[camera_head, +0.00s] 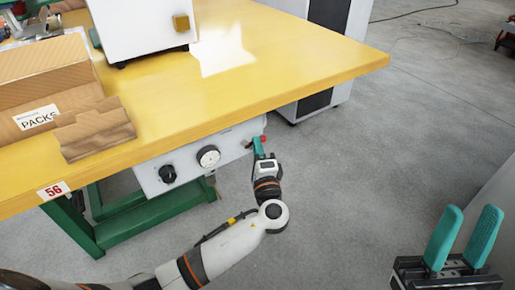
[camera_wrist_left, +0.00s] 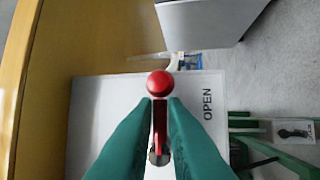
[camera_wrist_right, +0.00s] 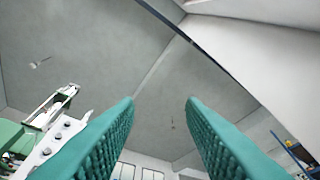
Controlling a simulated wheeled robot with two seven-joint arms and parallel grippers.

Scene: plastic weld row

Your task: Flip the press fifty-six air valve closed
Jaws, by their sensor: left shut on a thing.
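The air valve is a red lever with a round red knob (camera_wrist_left: 160,83) on a white panel (camera_head: 186,168) under the yellow bench's front edge, beside the red 56 tag (camera_head: 54,190). My left gripper (camera_head: 259,147) reaches the panel's right end. In the left wrist view its teal fingers (camera_wrist_left: 160,104) are shut on the lever's arm just below the knob. The word OPEN (camera_wrist_left: 207,104) stands sideways on the panel beside the lever. The lever's pivot shows between the fingers. My right gripper (camera_head: 464,240) is open and empty at the lower right, away from the bench.
A round gauge (camera_head: 208,157) and a black knob (camera_head: 167,174) sit on the same panel. Cardboard boxes marked PACKS (camera_head: 38,117) and a white machine (camera_head: 143,25) stand on the bench (camera_head: 290,65). A green leg frame (camera_head: 150,221) is below.

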